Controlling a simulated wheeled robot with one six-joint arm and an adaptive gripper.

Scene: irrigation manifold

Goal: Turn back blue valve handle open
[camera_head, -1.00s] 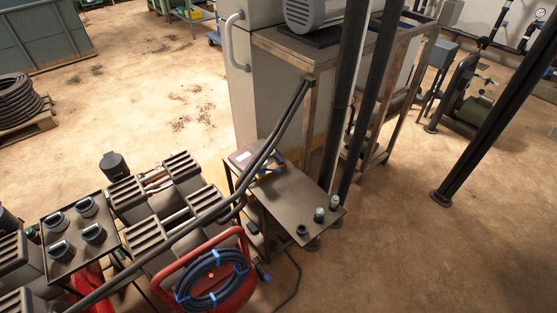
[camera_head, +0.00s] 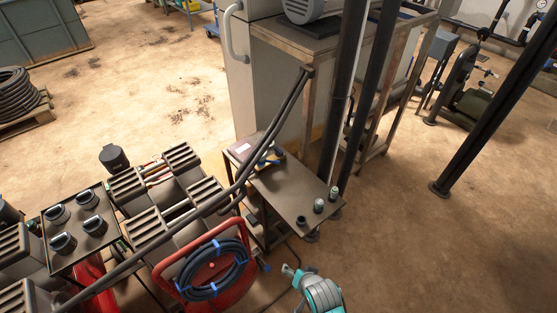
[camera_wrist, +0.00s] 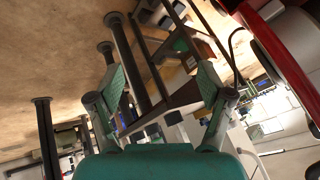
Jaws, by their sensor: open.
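I cannot make out a blue valve handle for certain in either view. A small blue and yellow item (camera_head: 268,160) lies on the low metal table (camera_head: 290,192) in the head view, too small to identify. My gripper (camera_wrist: 160,92) shows in the wrist view with its two teal-padded fingers spread wide and nothing between them. A teal and grey part of my arm shows at the bottom of the head view, right of the red hose reel and in front of the low table.
A red reel (camera_head: 166,272) with dark hose stands at bottom centre-left. Dark pipes slant above it toward the low table. Small cylindrical fittings (camera_head: 319,206) stand on the table's near end. Dark posts rise behind it.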

